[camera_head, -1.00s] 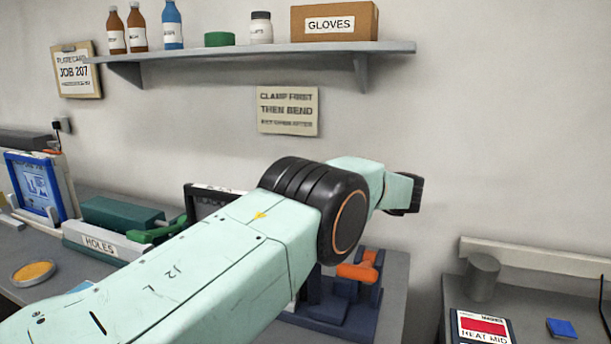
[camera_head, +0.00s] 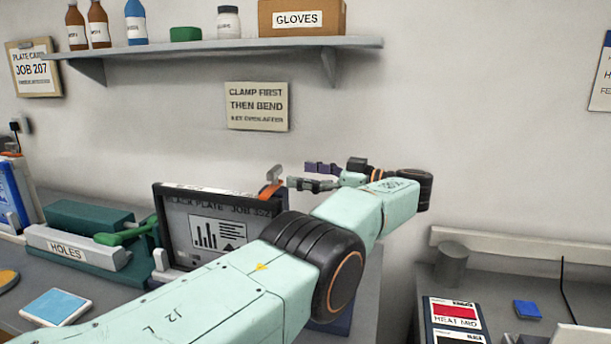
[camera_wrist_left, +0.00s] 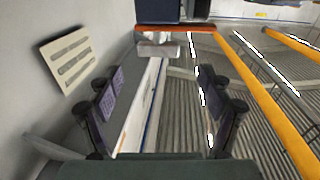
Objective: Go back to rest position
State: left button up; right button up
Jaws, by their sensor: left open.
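My left arm crosses the head view from the lower left, its elbow in front of the bench. My left gripper (camera_head: 312,176) is raised above the bench, near the wall, with its fingers pointing left. In the left wrist view the two dark fingers with purple pads stand wide apart, and my left gripper (camera_wrist_left: 158,95) is empty between them. My right gripper is not in view.
A black-framed screen (camera_head: 205,245) stands left of my elbow. The wall shelf (camera_head: 230,47) with bottles and a gloves box is above. A HOLES unit (camera_head: 75,248) and a blue plate (camera_head: 55,307) are at left.

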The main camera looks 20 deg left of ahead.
aim_at(278, 171)
pick_arm(q)
jog(key=shift+d, duration=0.1)
dwell(0.3)
jog(key=shift+a, duration=0.25)
jog(key=shift+w+a, duration=0.1)
jog(key=shift+a, duration=0.5)
jog(key=shift+s+a+f, duration=0.1)
jog(key=shift+a, duration=1.45)
jog(key=shift+s+a, duration=0.1)
jog(key=shift+a, duration=1.4)
jog(key=shift+d, duration=0.2)
